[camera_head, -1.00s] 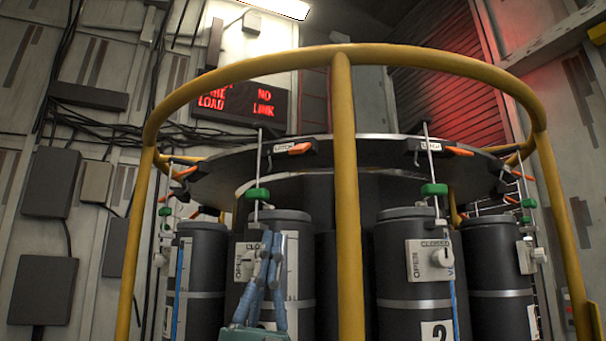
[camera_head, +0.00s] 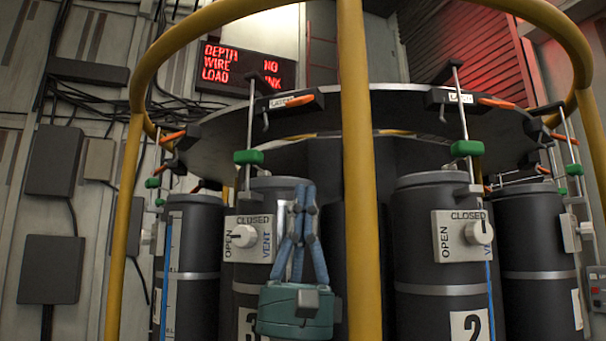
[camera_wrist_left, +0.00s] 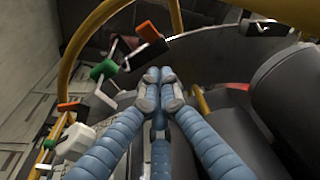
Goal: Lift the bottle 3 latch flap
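Bottle 3 (camera_head: 240,292) is a dark cylinder left of the yellow post, its number plate partly behind my left gripper. Above it, an orange latch flap (camera_head: 299,101) lies in a black bracket on the round plate's rim. My left gripper (camera_head: 303,190), teal with blue fingers, stands in front of bottle 3, below the flap and apart from it. Its fingertips are together with nothing visible between them. In the left wrist view the fingertips (camera_wrist_left: 160,76) also meet. An orange flap (camera_wrist_left: 148,32) shows beyond them; I cannot tell whether it is bottle 3's. My right gripper is not in view.
The yellow guard post (camera_head: 359,170) stands just right of my left gripper. A green clamp (camera_head: 248,157) on a thin rod and a white valve panel (camera_head: 249,239) are close on the left. Bottle 2 (camera_head: 430,275) stands right of the post.

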